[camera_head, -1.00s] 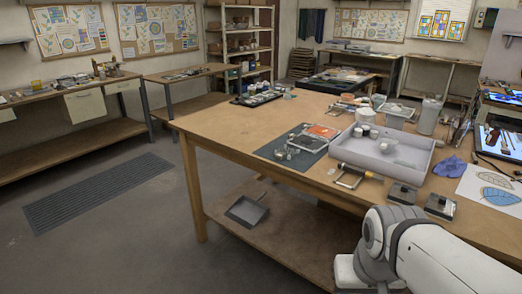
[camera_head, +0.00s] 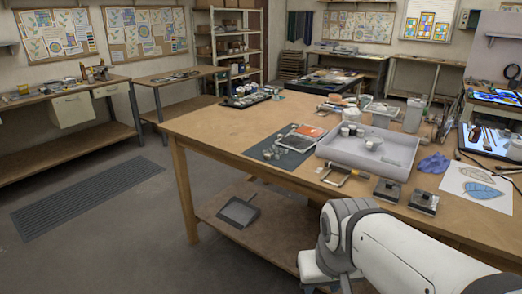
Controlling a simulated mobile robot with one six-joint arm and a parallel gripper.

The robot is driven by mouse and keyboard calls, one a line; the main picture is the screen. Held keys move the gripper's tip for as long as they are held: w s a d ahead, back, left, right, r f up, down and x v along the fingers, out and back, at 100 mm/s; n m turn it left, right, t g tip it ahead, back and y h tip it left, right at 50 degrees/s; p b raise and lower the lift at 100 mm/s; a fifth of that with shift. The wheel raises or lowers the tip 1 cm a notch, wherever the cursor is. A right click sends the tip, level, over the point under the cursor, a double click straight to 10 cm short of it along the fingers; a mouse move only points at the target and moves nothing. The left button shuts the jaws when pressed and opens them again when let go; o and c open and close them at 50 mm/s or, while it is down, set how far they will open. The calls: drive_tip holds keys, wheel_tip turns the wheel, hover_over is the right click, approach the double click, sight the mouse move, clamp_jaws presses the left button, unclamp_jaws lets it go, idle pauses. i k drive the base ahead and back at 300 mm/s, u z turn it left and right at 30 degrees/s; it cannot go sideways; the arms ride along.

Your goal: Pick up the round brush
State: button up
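Several thin dark and brown tools, which look like brushes, lie on a dark-framed tray or panel (camera_head: 462,152) at the right end of the big wooden table (camera_head: 215,128). More thin upright handles (camera_head: 444,124) stand near the white jug. I cannot tell which of these is the round brush. My arm (camera_head: 400,255) reaches in from the bottom right, in front of the table's near edge. My gripper is not visible, so its state is hidden.
A white tray (camera_head: 400,165) with small jars, a purple cloth (camera_head: 434,163), two dark blocks (camera_head: 388,190), a leaf drawing (camera_head: 477,189) and a white jug (camera_head: 413,114) crowd the table. The table's left part is bare. A dustpan (camera_head: 238,211) lies on the lower shelf. Open floor is at left.

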sight(328, 164)
drive_tip(key=u, duration=2)
drive_tip(key=k, duration=1.2)
drive_tip(key=z, duration=1.55)
drive_tip(key=i, duration=1.55)
drive_tip(key=z, duration=0.1)
